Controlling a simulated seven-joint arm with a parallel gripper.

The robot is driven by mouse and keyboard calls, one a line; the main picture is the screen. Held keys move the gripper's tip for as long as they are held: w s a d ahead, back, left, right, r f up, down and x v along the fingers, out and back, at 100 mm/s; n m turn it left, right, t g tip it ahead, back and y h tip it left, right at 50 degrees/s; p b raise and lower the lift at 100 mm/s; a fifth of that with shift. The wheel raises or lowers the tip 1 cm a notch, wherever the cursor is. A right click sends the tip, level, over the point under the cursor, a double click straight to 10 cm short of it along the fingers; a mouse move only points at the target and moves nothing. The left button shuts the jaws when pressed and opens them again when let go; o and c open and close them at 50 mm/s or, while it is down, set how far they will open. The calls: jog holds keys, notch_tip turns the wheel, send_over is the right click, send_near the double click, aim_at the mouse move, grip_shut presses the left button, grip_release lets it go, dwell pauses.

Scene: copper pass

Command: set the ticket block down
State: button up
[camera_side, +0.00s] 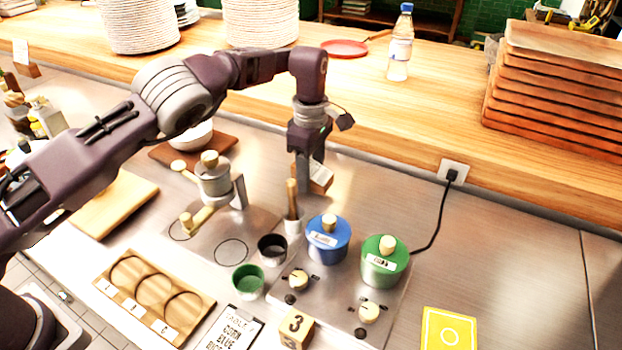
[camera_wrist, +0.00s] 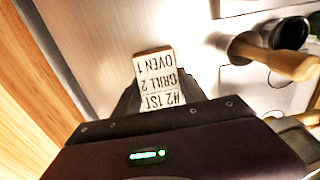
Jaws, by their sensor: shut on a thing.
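The ticket block (camera_side: 321,178) is a small wooden block with a printed white face. In the wrist view the block (camera_wrist: 156,78) shows lines reading "OVEN 1", "GRILL 2" and "#2 1ST", upside down. My gripper (camera_side: 306,176) is shut on it and points down over the steel counter, behind the burner plate. In the wrist view my gripper (camera_wrist: 152,98) hides the block's lower end. I cannot tell exactly how far the block is above the counter.
A wooden-handled tool (camera_side: 292,200) stands close below my gripper. A blue pot (camera_side: 329,243) and green pot (camera_side: 384,266) stand nearby. A numbered block (camera_side: 296,329) and yellow card (camera_side: 450,330) lie in front. The steel counter (camera_side: 500,235) is clear at right.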

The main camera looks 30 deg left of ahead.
aim_at(311, 168)
jog(key=shift+f, duration=1.05)
jog(key=o, duration=1.5)
jog(key=shift+f, duration=0.15)
notch_tip(311, 168, up, 8)
jog(key=shift+f, duration=0.1)
